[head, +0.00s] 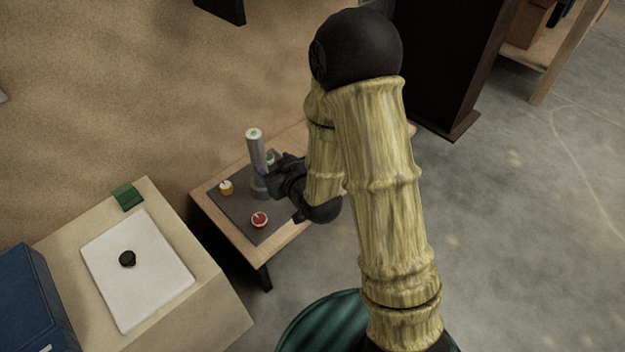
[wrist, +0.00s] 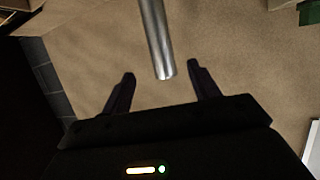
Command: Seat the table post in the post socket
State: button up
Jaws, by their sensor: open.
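The table post (head: 256,150) is a grey metal cylinder with a green mark on its top. It stands upright, or nearly so, over a dark mat (head: 233,206) on a low wooden table. My gripper (head: 264,178) is open beside the post's lower part in the head view. In the wrist view the post (wrist: 157,38) comes down from the top edge, and its visible end lies between the two open fingers (wrist: 161,77), with a gap on each side. The post's foot is partly hidden by my gripper, and I cannot make out the post socket.
On the mat are a red round piece (head: 260,219), a yellow-and-white piece (head: 226,187) and a small green-topped piece (head: 269,157). A counter with a white board (head: 140,282), black knob (head: 127,259) and green block (head: 127,196) stands at left. A dark cabinet (head: 440,60) stands behind my arm.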

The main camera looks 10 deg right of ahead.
jog(key=s+d+r+m+g+h, duration=0.2)
jog(key=s+d+g, duration=0.3)
jog(key=s, duration=0.3)
jog(key=s+d+r+m+g+h, duration=0.1)
jog(key=s+d+m+g+h, duration=0.1)
jog(key=s+d+g, duration=0.3)
jog(key=s+d+h, duration=0.1)
jog(key=s+d, duration=0.2)
jog(key=s, duration=0.1)
jog(key=shift+d+r+m, duration=0.2)
jog(key=shift+r+m, duration=0.1)
jog(key=shift+r, duration=0.05)
jog(key=shift+w, duration=0.1)
notch_tip(320, 180, up, 48)
jog(key=p, duration=4.8)
jog(key=shift+r, duration=0.2)
jog(key=shift+w, duration=0.1)
